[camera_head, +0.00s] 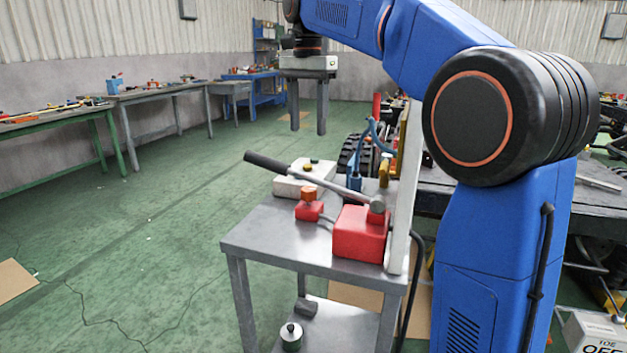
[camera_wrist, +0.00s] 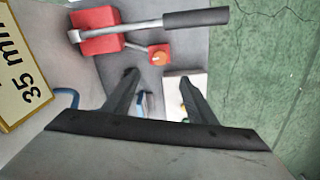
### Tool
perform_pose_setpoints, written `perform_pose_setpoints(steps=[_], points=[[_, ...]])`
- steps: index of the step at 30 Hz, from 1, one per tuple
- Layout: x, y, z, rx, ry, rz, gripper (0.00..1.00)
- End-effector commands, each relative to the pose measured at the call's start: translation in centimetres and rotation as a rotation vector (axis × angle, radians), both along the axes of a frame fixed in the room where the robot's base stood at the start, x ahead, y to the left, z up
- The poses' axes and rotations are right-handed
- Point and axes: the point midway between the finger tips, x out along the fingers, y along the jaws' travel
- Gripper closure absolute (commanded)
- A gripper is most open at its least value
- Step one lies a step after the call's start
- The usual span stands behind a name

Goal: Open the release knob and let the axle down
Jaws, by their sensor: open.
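The release knob (camera_head: 308,193) is orange and sits on a small red block (camera_head: 309,211) on a grey metal stand; it also shows in the wrist view (camera_wrist: 159,57). A red pump body (camera_head: 359,235) stands beside it, with a long lever (camera_head: 325,178) that ends in a black grip (camera_head: 267,162). The lever passes close by the knob in both views. My gripper (camera_head: 308,131) is open and empty, pointing down, above and beyond the stand. In the wrist view its fingers (camera_wrist: 158,83) are apart with nothing between them at the tips. I cannot make out the axle clearly.
A pale box (camera_head: 290,187) with buttons and a blue clamp-like tool (camera_head: 372,140) stand behind the knob. A yellow "35 mm" sign (camera_wrist: 22,82) is at the left of the wrist view. Workbenches (camera_head: 160,94) line the wall. The green floor at left is mostly clear.

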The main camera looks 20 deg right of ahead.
Motion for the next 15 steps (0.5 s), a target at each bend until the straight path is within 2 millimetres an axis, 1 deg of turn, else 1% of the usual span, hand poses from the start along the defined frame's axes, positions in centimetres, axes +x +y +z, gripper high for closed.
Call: perform_pose_setpoints(steps=[2,5,8,15], points=[[0.0,0.0,-0.2,-0.001,0.001,-0.001,0.48],[0.0,0.0,-1.1,0.000,0.002,-0.001,0.48],[-0.1,0.0,-2.5,0.000,0.002,-0.001,0.48],[0.0,0.0,-6.7,0.000,0.004,-0.001,0.48]])
